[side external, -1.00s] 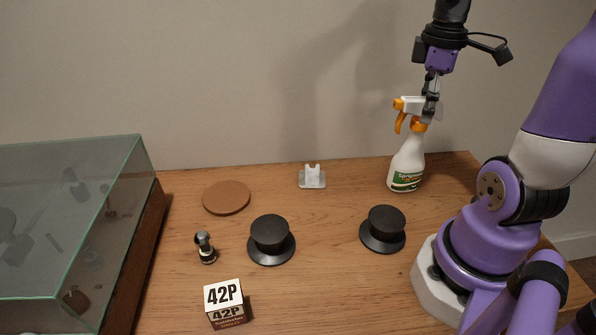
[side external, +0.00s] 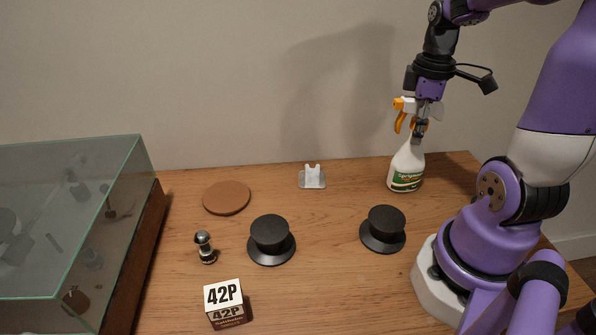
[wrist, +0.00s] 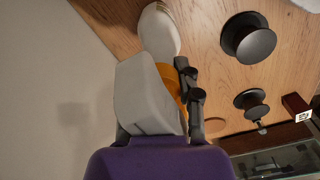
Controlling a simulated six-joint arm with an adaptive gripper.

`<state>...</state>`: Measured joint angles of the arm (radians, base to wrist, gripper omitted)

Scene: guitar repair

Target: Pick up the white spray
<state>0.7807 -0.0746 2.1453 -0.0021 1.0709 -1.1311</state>
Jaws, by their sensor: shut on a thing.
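The white spray (side external: 405,168) is a white bottle with a green label and an orange and white trigger head. It stands upright at the back right of the wooden table in the side view. My gripper (side external: 420,131) points down over it and is shut on the neck and head of the spray. In the wrist view the spray's white head (wrist: 146,98) fills the space between the fingers of my gripper (wrist: 160,105), with the bottle body beyond it. The finger on the far side is mostly hidden by the head.
Two black round knobs (side external: 383,228) (side external: 270,238), a white holder (side external: 312,177), a brown disc (side external: 226,197), a small dark bottle (side external: 204,246) and a 42P box (side external: 224,298) lie on the table. A glass case (side external: 75,225) stands at left. The wall is close behind the spray.

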